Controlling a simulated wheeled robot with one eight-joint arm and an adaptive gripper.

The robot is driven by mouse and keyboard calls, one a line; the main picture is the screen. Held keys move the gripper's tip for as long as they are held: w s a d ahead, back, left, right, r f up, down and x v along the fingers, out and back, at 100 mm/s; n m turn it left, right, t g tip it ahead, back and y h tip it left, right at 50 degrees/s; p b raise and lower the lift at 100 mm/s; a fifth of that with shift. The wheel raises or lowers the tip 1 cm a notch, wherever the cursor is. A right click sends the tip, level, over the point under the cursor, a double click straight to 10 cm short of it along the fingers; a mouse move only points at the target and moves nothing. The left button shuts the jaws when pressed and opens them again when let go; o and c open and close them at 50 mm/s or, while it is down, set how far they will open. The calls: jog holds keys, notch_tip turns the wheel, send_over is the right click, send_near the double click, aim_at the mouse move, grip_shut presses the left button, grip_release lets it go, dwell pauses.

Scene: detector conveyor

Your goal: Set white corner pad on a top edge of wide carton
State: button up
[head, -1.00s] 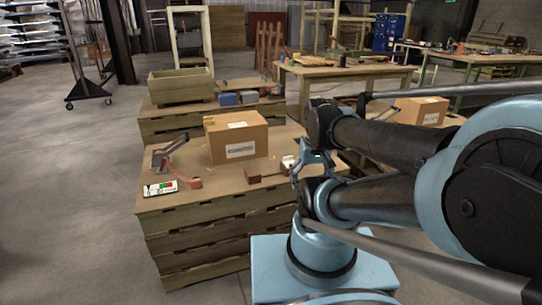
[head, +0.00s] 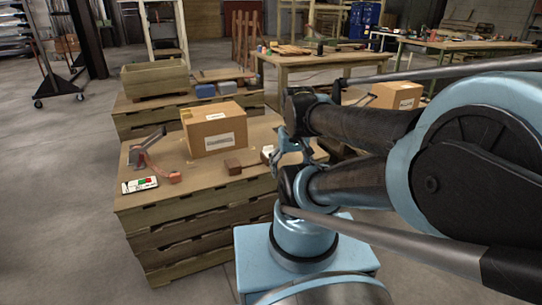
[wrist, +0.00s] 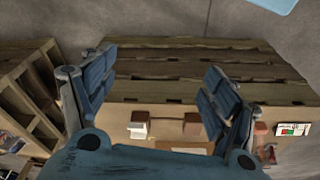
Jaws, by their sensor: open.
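The wide carton (head: 213,132), brown with pale labels, stands upright and closed on the stacked wooden pallets. Its edge also shows in the wrist view (wrist: 188,147). A small white piece, seemingly the white corner pad (head: 267,152), lies on the same top to the right of the carton, partly hidden by my gripper in the head view. In the wrist view the white pad (wrist: 138,117) shows beside a brown part, between my fingers in the picture. My gripper (wrist: 158,75) is open and empty, above and apart from it. It shows small in the head view (head: 288,148).
A brown block (head: 232,166) lies before the carton. A tape dispenser (head: 150,150) and a marked card (head: 140,185) lie left. Another carton (head: 397,95) stands right.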

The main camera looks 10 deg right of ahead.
jog(key=w+r+n+g, duration=0.1)
jog(key=w+r+n, duration=0.35)
jog(key=w, duration=0.35)
jog(key=w+r+n, duration=0.4)
jog(key=w+n, duration=0.2)
jog(key=w, duration=0.1)
jog(key=n+g, duration=0.1)
jog(key=n, duration=0.9)
send_over(271, 147)
jog(key=s, duration=0.2)
notch_tip(271, 147, down, 5)
jog(key=f, duration=1.1)
jog(key=shift+s+f, duration=0.1)
jog(key=shift+s, duration=0.15)
jog(key=shift+a+f, duration=0.2)
jog(key=shift+f, duration=2.45)
jog(key=shift+c, duration=0.6)
jog(key=c, duration=1.1)
